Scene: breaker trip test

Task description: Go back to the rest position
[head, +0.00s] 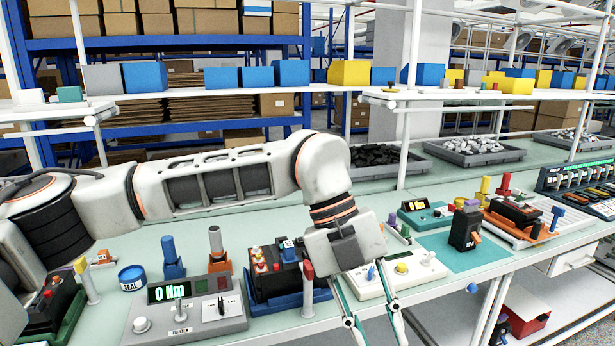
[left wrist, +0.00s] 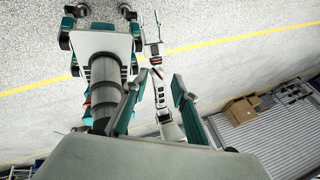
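My left arm (head: 230,178) reaches across the bench from the left, its wrist bent down. My left gripper (head: 374,325) points down and toward the bench's front edge. Its two fingers are apart with nothing between them; the tips run to the lower picture edge. In the left wrist view the fingers of this gripper (left wrist: 154,100) are also spread and empty, with floor beyond. No right gripper shows in the head view.
A black breaker (head: 464,230) stands on a teal mat (head: 433,242). A torque tester (head: 187,310) reads 0 Nm. A white button panel (head: 416,268) lies behind my left gripper. A blue-based fixture (head: 268,275) is close left of it. A shelf (head: 235,98) with bins stands behind.

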